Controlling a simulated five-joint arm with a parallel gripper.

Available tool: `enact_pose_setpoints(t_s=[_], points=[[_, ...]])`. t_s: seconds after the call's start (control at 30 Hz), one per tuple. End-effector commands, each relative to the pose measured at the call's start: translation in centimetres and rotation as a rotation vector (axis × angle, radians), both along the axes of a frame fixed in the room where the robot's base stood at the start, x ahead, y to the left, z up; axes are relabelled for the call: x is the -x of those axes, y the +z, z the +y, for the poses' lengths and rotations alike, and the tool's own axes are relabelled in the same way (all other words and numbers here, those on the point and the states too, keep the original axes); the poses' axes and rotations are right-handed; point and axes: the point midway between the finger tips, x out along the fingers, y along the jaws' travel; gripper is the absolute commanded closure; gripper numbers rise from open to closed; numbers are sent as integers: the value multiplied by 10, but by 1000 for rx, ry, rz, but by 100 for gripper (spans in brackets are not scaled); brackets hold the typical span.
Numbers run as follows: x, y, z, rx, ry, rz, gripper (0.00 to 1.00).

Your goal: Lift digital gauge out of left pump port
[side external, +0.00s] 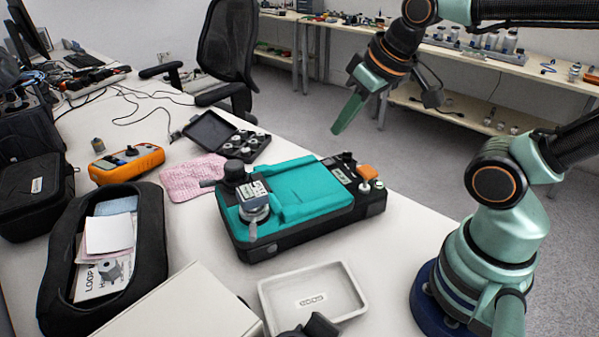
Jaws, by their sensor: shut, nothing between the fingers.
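The pump (305,190) is a teal and black case lying on the white bench in the middle of the view. The digital gauge (255,196), a small grey unit with a light face, stands upright at the pump's left end. Its lower end meets the pump there, and the port itself is hidden beneath it. My gripper (347,114) is shut and empty. It hangs in the air above and behind the pump's right end, well apart from the gauge.
A black knob (235,172) stands close beside the gauge. A white tray (352,305) lies in front of the pump. An orange meter (126,163), pink cloth (194,178), open black case (200,130) and black pouch (62,265) lie to the left. The air above the pump is clear.

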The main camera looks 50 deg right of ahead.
Motion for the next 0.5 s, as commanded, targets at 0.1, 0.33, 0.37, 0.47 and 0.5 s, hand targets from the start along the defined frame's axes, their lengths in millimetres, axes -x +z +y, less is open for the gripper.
enact_pose_setpoints(t_s=[0.1,0.33,0.37,0.47,0.5], points=[[0,0,0,1,2,0,100],[0,0,0,1,4,0,50],[0,0,0,1,4,0,39],[0,0,0,1,4,1,5],[0,0,0,1,5,1,5]])
